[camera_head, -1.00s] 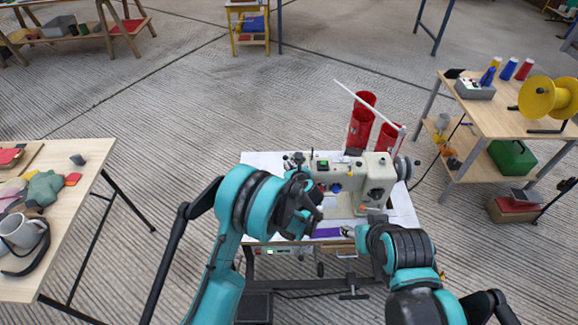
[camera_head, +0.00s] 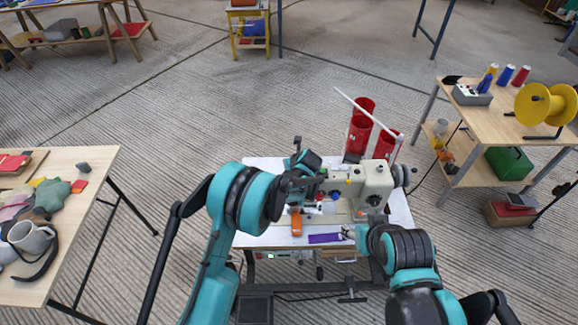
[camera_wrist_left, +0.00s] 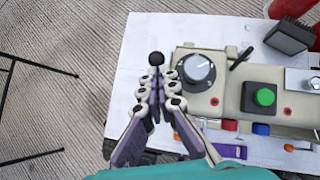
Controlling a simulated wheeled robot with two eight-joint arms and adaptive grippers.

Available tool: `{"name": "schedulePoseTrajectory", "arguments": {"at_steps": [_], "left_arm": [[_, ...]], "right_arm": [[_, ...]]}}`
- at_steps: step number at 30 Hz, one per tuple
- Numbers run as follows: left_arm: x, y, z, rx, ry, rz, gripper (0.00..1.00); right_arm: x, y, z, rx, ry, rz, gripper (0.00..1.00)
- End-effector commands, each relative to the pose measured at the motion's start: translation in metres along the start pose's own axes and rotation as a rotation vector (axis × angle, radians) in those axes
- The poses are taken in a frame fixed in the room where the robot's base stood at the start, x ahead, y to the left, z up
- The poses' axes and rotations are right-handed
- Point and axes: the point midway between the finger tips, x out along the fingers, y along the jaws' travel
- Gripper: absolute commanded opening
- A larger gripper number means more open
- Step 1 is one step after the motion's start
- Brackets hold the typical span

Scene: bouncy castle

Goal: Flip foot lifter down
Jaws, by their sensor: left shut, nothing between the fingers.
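A cream sewing machine (camera_head: 372,188) stands on a white-topped table. In the left wrist view, its head (camera_wrist_left: 225,92) has a dial, a green button and a short black lever (camera_wrist_left: 241,57). I cannot tell whether that lever is the foot lifter. My left gripper (camera_head: 298,150) is at the machine's left end. In the wrist view its fingers (camera_wrist_left: 156,85) are shut, beside the head. A small black ball (camera_wrist_left: 156,58) shows just past the fingertips; I cannot tell what it belongs to. My right gripper (camera_head: 348,232) is low at the table's front, by a purple cloth (camera_head: 325,238); its opening is too small to read.
An orange object (camera_head: 296,224) lies on the tabletop left of the cloth. Red spools (camera_head: 360,132) and a slanted white rod (camera_head: 365,110) stand behind the machine. A side table with a yellow reel (camera_head: 540,104) is at right, another table (camera_head: 95,160) at left.

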Motion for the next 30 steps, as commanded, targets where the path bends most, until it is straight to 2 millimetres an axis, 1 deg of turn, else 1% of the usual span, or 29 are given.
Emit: {"name": "schedulePoseTrajectory", "arguments": {"at_steps": [1,2,3,10,11,21,30], "left_arm": [[-0.001,-0.001,0.006,0.0,-0.001,0.0,0.0],[0.0,-0.002,0.009,0.0,-0.001,0.0,0.0],[0.001,-0.003,0.014,0.005,0.034,0.009,0.0],[0.013,-0.009,0.029,0.055,0.247,0.058,0.0],[0.014,-0.01,0.03,0.058,0.257,0.06,0.0],[0.039,-0.02,0.048,0.057,0.248,0.058,0.0],[0.061,-0.027,0.058,0.057,0.247,0.058,0.0]], "right_arm": [[-0.006,0.0,-0.004,0.0,0.0,0.0,0.47],[-0.007,0.0,-0.005,0.0,0.0,0.0,0.47],[-0.008,0.0,-0.006,0.0,0.0,0.0,0.47],[-0.014,0.0,-0.01,0.0,0.0,0.0,0.47],[-0.014,0.0,-0.01,0.0,0.0,0.0,0.47],[-0.013,0.0,-0.009,0.0,0.0,0.0,0.47],[-0.009,0.0,-0.006,0.0,0.0,0.0,0.47]]}}
